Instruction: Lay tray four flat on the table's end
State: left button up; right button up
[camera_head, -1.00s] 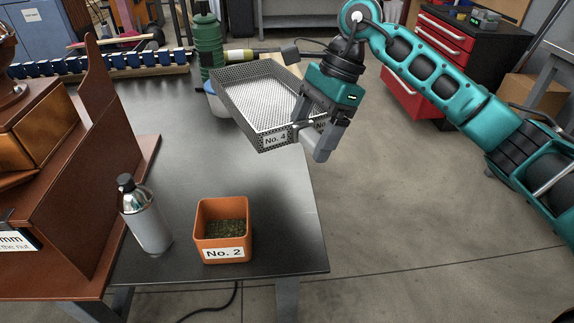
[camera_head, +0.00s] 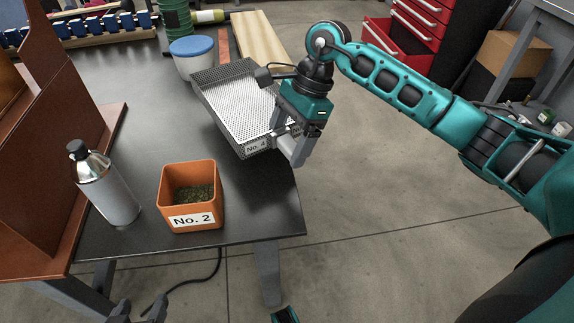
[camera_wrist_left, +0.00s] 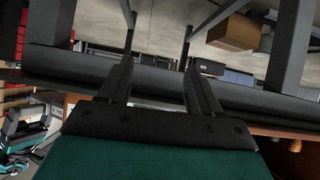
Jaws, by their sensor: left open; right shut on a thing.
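Tray four (camera_head: 240,95), a perforated metal tray labelled "No. 4", is over the right edge of the table (camera_head: 130,235) in the head view. Its near label end is at my right gripper. My right gripper (camera_head: 290,150) is shut on the tray's near right corner. The tray looks close to the tabletop; I cannot tell whether it touches. My left gripper (camera_head: 138,312) is at the bottom edge of the head view, below the table's near edge. Its two fingers (camera_wrist_left: 158,75) stand apart and empty in the left wrist view.
An orange box labelled "No. 2" (camera_head: 191,195) stands on the near table end, beside a silver bottle (camera_head: 105,185). A blue-lidded tub (camera_head: 192,58) and a wooden board (camera_head: 258,48) are behind the tray. Dark tabletop is bare between box and tub.

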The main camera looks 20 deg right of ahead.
notch_tip(320, 180, down, 2)
notch_tip(320, 180, down, 4)
jog(key=shift+r+b, duration=0.1)
jog(key=shift+b, duration=0.55)
jog(key=shift+f, duration=0.35)
jog(key=shift+w+r, duration=0.1)
jog(key=shift+f, duration=0.2)
pick_arm(q)
jog(key=shift+w+d+f, duration=0.15)
jog(key=shift+d, duration=0.3)
pick_arm(e)
jog(key=o, duration=1.3)
jog(key=shift+c, duration=0.2)
